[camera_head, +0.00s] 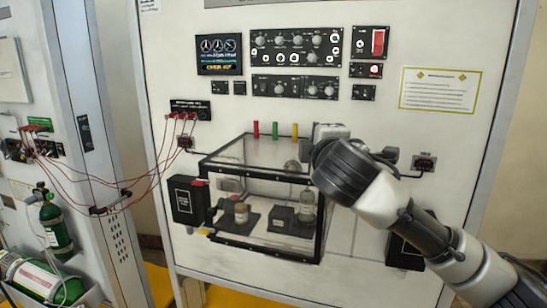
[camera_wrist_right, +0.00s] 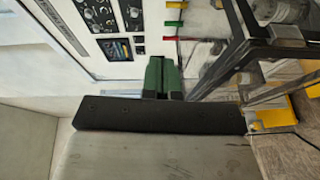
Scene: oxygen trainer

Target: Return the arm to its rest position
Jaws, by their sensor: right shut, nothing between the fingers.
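My right arm comes in from the right in the head view, its dark wrist in front of the upper right of a clear black-framed box (camera_head: 265,150). The fingers are hidden there. In the right wrist view my right gripper (camera_wrist_right: 163,64) shows two green fingers, closed together and empty. The box frame (camera_wrist_right: 232,55) is to the right of them in that view, and the white panel lies beyond. I cannot tell how far the fingers are from the panel. My left gripper is not in view.
The white panel (camera_head: 175,60) carries a lit display (camera_head: 219,54), knob rows (camera_head: 295,47) and a red switch (camera_head: 378,42). Red, green and yellow levers (camera_head: 275,130) stand by the box top. Red cables (camera_head: 160,165) hang at left.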

